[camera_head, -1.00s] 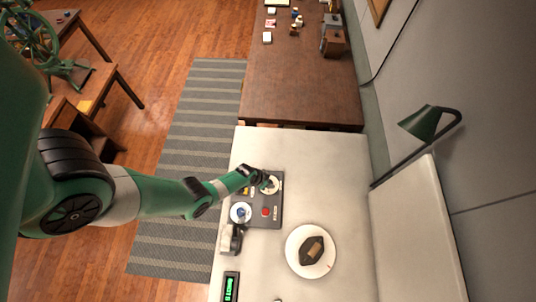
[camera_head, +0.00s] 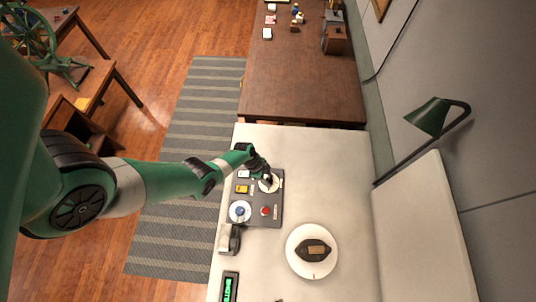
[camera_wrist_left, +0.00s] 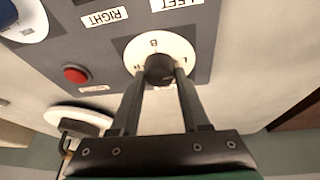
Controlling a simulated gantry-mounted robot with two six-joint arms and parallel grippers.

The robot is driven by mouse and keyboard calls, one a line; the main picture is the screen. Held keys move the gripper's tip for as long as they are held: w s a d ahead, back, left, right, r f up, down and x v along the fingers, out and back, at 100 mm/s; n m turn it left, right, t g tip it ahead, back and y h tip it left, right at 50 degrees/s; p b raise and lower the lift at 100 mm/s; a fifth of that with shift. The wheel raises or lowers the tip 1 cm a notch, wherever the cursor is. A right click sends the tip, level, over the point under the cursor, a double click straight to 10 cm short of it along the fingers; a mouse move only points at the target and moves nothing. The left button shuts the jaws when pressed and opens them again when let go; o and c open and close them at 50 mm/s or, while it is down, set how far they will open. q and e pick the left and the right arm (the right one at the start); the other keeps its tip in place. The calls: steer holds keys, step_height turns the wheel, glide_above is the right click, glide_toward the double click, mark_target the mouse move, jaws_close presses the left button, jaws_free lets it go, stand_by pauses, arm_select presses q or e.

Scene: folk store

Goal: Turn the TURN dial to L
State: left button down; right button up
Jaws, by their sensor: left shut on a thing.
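A dark control panel (camera_head: 255,221) lies on the white table in the head view. The dial (camera_head: 274,185) is a white disc near the panel's far right corner. In the wrist view the dial's disc (camera_wrist_left: 150,45) carries a letter B, and a dark round knob (camera_wrist_left: 159,64) sits at its middle. Other marks beside the fingers are partly hidden and I cannot read them. My left gripper (camera_head: 266,178) is at this dial. Its fingers (camera_wrist_left: 160,74) are shut on the knob, one on each side. The knob's pointing direction is not clear. My right gripper is in neither view.
The panel also bears a blue-knobbed dial (camera_head: 240,211), a red button (camera_head: 265,211) and a yellow switch (camera_head: 242,189). A tape dispenser (camera_head: 230,239), a green-lit display (camera_head: 229,287) and a white plate (camera_head: 293,262) with a dark object stand nearby. A green lamp (camera_head: 428,116) is at right.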

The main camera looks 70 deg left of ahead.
arm_select(q)
steer(key=shift+m, duration=0.5)
steer(key=shift+c, duration=1.9)
jaws_free()
